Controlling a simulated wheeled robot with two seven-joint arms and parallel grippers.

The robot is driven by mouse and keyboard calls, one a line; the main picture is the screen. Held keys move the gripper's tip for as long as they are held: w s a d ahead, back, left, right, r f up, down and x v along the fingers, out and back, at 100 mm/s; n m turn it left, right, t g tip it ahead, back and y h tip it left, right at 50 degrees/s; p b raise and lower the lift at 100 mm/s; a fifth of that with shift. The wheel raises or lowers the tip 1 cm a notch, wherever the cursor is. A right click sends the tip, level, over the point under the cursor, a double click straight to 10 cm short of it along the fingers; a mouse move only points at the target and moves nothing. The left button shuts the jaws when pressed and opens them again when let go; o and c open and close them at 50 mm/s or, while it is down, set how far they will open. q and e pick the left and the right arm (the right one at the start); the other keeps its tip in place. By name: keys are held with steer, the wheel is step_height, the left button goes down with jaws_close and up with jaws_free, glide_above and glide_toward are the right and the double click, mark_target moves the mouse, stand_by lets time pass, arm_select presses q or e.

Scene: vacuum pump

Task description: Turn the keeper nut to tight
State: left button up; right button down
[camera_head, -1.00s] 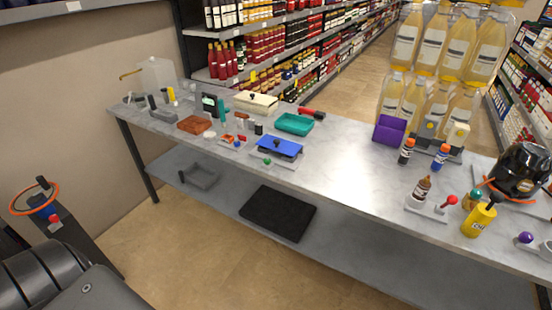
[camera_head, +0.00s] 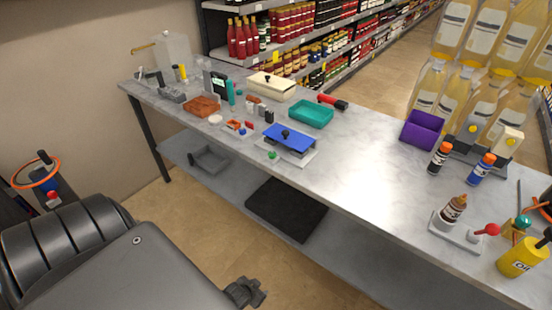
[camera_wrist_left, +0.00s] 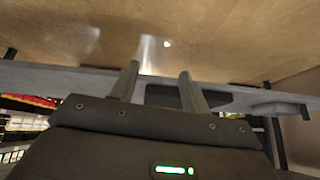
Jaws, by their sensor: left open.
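I cannot pick out the keeper nut in either view. A dark device with an orange ring (camera_head: 36,172) and small blue and red parts stands at the far left, partly cut off by the frame. My right gripper is not seen.
A long grey bench (camera_head: 350,170) crosses the view. It carries a blue-topped device (camera_head: 290,138), a teal tray (camera_head: 311,114), a purple bin (camera_head: 422,130) and a brown bottle (camera_head: 454,208). A black mat (camera_head: 286,208) lies on its lower shelf. The floor in front is clear.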

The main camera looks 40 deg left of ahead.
arm_select(q)
steer(key=w+a+r+n+t+b, duration=0.1)
steer(key=w+a+r+t+b, duration=0.15)
steer(key=w+r, duration=0.55)
steer(key=n+t+y+b, duration=0.3)
steer(key=t+y+b, duration=0.15)
steer(key=t, duration=0.35)
glide_toward(274, 152)
steer(key=x, duration=0.7)
steer(key=f+p+x, duration=0.1)
steer(key=x, duration=0.2)
steer(key=shift+w+a, duration=0.2)
steer(key=shift+a, duration=0.05)
steer(key=shift+w, duration=0.2)
steer(key=shift+w+a, duration=0.1)
steer(key=shift+w, duration=0.05)
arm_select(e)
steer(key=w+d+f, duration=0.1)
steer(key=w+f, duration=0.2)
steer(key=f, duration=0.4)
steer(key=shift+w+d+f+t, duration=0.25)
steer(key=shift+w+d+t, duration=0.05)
arm_select(q)
steer(key=c, duration=1)
